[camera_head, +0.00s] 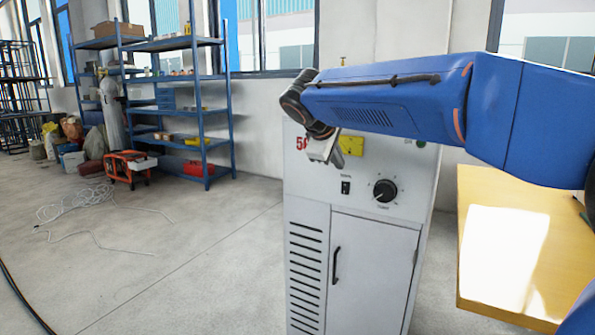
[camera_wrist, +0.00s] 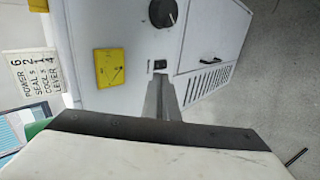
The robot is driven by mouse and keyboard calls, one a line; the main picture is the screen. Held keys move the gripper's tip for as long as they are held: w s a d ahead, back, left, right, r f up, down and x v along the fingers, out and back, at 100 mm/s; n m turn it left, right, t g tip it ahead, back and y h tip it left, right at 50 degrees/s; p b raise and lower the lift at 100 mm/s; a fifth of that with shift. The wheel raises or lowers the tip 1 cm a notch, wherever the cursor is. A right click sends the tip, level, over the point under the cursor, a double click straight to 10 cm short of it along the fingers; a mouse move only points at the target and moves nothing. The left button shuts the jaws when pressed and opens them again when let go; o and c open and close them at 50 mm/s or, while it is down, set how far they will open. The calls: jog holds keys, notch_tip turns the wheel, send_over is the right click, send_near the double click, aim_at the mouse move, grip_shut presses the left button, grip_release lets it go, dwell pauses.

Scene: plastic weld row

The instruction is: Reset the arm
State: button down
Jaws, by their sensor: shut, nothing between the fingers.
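My blue arm reaches in from the right in the head view, stretched across the top of a white cabinet (camera_head: 372,240). My gripper (camera_head: 325,158) hangs at its end, in front of the cabinet's upper panel. In the wrist view my gripper (camera_wrist: 165,92) is shut with nothing in it, its fingers pointing at the panel near a small black switch (camera_wrist: 160,65). The switch also shows in the head view (camera_head: 346,187). A black dial (camera_head: 385,190) sits to the right of the switch. A yellow gauge (camera_head: 351,146) is partly beside my gripper.
A wooden table (camera_head: 535,245) stands at the right, below my arm. Blue shelves (camera_head: 206,110) stand at the back left. A red machine (camera_head: 128,167) and loose cables (camera_head: 85,205) are on the floor. The floor at front left is mostly clear.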

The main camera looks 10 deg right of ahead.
jog(key=s+d+f+m+g+y, duration=0.1)
jog(key=s+d+f+m+y, duration=0.1)
jog(key=s+f, duration=0.6)
jog(key=s+d+f+m+g+y, duration=0.1)
jog(key=s+d+f+m, duration=0.3)
jog(key=s+f, duration=0.5)
jog(key=s+d+f+m+y, duration=0.2)
jog(key=s+f, duration=0.7)
jog(key=s, duration=1.1)
jog(key=shift+s+d+f+m+g+y, duration=0.25)
jog(key=shift+d+m+g, duration=0.2)
jog(key=shift+m, duration=0.65)
